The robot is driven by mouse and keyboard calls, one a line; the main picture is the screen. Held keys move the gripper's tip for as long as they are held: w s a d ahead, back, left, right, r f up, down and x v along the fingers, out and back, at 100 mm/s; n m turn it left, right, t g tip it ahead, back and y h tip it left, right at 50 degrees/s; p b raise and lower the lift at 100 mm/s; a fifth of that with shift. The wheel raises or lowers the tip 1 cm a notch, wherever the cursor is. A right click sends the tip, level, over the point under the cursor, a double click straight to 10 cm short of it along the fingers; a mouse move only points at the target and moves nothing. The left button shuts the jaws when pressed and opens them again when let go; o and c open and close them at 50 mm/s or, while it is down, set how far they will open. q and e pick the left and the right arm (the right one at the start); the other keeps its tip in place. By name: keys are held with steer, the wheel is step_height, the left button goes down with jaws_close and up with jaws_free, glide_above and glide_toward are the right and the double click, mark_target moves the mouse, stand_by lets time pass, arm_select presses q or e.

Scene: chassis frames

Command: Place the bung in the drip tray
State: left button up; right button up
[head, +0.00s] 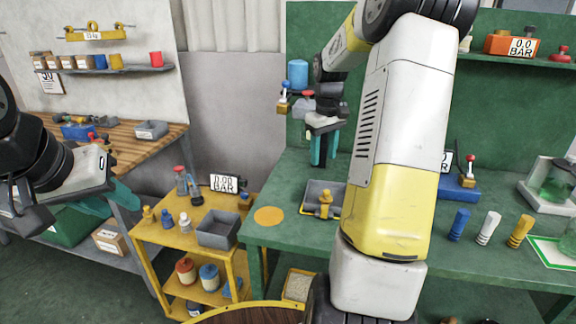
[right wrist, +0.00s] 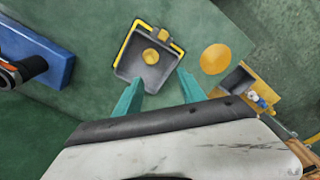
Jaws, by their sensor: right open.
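A grey drip tray (head: 311,190) with yellow edging stands on the green bench, left of my right arm's large link; it also shows in the right wrist view (right wrist: 128,68). A yellow, round-topped piece that looks like the bung (head: 325,204) is at the tray; from above, the bung (right wrist: 151,56) appears inside the tray's outline. My right gripper (head: 321,160) points down above and behind the tray. Its teal fingers (right wrist: 160,78) are spread with nothing between them. My left gripper (head: 105,205) is at the far left, away from the tray; its finger gap is unclear.
An orange disc (head: 268,216) lies left of the tray. Blue (head: 459,224), white (head: 489,228) and yellow (head: 520,231) ribbed plugs stand on the bench at right. A yellow cart (head: 190,250) with a grey bin (head: 218,230) stands at left.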

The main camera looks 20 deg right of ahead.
steer(key=s+a+r+m+t, duration=0.1)
steer(key=s+a+r+t, duration=0.2)
steer(key=s+a+r, duration=0.8)
steer(key=s+a+m+t+y, duration=0.1)
steer(key=s+a+t+y, duration=0.1)
steer(key=s+a, duration=0.6)
steer(key=s+f, duration=0.1)
steer(key=s, duration=0.3)
steer(key=shift+s+t, duration=0.15)
steer(key=shift+t, duration=0.15)
steer(key=shift+r, duration=0.1)
